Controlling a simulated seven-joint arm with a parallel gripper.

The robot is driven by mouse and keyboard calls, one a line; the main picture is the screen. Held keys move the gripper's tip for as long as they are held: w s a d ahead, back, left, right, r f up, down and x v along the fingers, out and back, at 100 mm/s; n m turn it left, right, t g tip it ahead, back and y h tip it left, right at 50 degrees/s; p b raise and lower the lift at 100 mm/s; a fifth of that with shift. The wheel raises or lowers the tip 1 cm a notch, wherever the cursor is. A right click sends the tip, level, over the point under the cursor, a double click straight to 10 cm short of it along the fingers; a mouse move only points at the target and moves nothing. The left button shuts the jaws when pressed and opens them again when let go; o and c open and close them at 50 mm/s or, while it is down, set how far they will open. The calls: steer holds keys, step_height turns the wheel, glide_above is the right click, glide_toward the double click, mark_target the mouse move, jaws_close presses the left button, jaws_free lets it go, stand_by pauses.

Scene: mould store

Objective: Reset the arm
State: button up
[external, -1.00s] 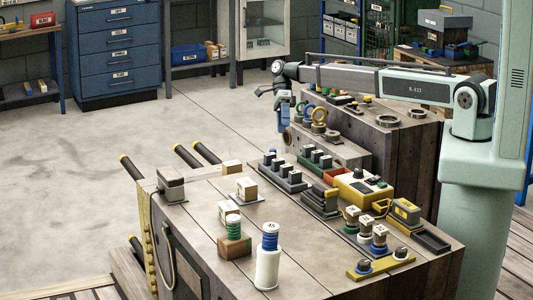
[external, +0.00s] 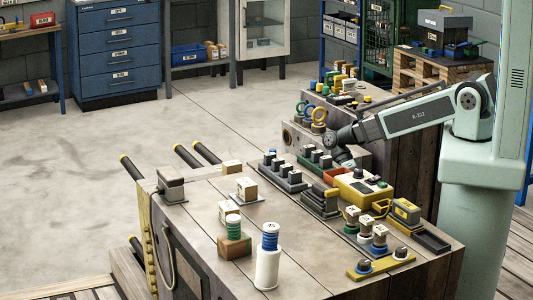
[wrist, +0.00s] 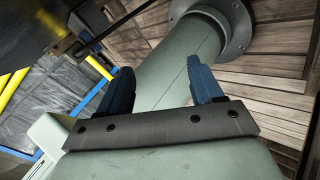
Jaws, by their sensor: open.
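My gripper (wrist: 164,84) shows in the wrist view with its two blue fingers spread wide apart and nothing between them. Behind the fingers are my own pale green column and its round base flange on the plank floor. In the external view my arm is drawn back, and its wrist end is above the far edge of the front bench (external: 300,215), near the yellow box (external: 352,190). The fingers are too small or hidden to make out there, and I cannot tell the exact gap to the things below.
Small dark blocks on bases (external: 283,176), a white spool with a blue top (external: 267,262) and a green-banded spool on a brown block (external: 234,243) stand on the front bench. A second bench (external: 400,150) is behind. The open floor at left is clear.

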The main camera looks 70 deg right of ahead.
steer(key=s+a+f+n+h, duration=0.2)
steer(key=s+f+n, duration=0.6)
steer(key=n, duration=0.7)
steer(key=s+a+f+n+h, duration=0.3)
steer(key=s+f+n, duration=0.5)
steer(key=n, duration=0.7)
steer(key=shift+s+h, duration=0.4)
steer(key=shift+s, duration=0.3)
